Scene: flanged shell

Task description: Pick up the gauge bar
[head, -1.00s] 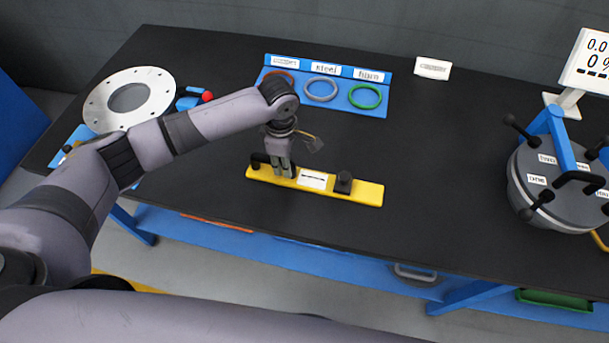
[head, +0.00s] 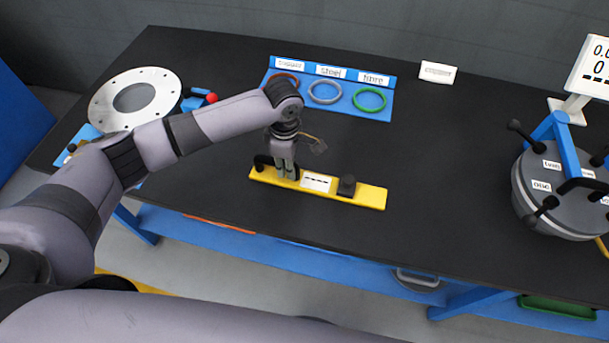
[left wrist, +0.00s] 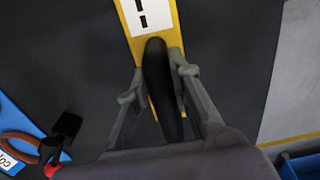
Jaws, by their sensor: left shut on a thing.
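The gauge bar (head: 372,197) is a long yellow bar on the black table, with a white marked label, a black block near its right end and a dark handle at its left part. My left gripper (head: 286,174) points down at the left part of the bar and is shut on its handle. In the left wrist view, the two fingers (left wrist: 157,88) lie on either side of the black handle (left wrist: 158,75), with the yellow bar (left wrist: 137,46) beneath. I cannot tell any gap between bar and table. My right gripper is not in view.
Behind the bar, a blue rack (head: 346,110) holds several coloured rings. A flanged disc (head: 106,106) lies at the left, near a red-tipped blue tool (head: 196,102). A clamped round vessel (head: 545,205) stands at the right. The table between bar and vessel is clear.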

